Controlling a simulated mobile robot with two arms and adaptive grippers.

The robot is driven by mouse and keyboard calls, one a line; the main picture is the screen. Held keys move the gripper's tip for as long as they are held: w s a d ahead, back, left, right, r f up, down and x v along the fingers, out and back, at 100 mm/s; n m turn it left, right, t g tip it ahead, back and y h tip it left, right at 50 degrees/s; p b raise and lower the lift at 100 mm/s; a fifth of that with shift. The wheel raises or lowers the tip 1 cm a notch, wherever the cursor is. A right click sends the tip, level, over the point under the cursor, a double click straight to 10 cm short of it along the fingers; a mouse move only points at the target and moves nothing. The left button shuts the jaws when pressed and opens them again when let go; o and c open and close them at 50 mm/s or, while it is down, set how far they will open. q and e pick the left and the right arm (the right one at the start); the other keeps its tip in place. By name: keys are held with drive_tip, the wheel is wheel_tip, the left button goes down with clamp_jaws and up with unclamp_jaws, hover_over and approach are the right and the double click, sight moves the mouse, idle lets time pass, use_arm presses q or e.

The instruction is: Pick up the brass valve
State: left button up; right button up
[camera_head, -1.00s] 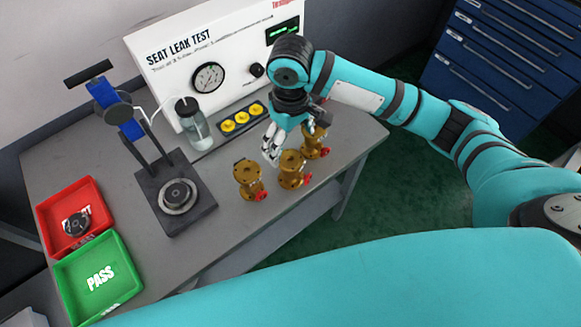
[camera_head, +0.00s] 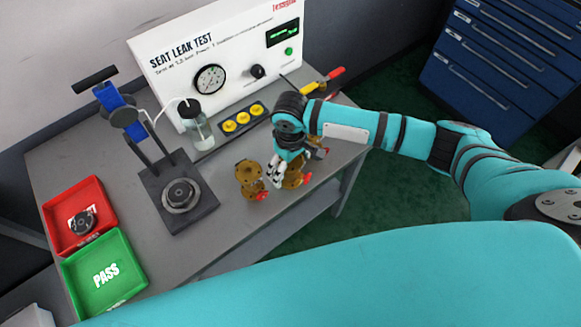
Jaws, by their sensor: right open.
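Several brass valves with red handles stand on the grey bench. The left brass valve (camera_head: 249,177) is in clear view. The middle brass valve (camera_head: 296,178) is partly hidden behind my right gripper. Another brass valve (camera_head: 318,146) behind it is mostly covered by my right wrist. My right gripper (camera_head: 273,181) is open, pointing down, with its fingertips between the left and middle valves. I cannot tell whether it touches either one. My left gripper is not in view.
The grey bench (camera_head: 130,188) carries a red tray (camera_head: 103,215) with a dark part, a green PASS tray (camera_head: 133,272), a clamp stand (camera_head: 160,213) and the seat leak tester (camera_head: 240,68). Red and yellow-handled tools (camera_head: 327,78) lie at the back. A blue cabinet (camera_head: 490,75) stands right.

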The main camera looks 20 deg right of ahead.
clamp_jaws()
drive_tip(key=shift+w+r, duration=0.15)
idle(0.7)
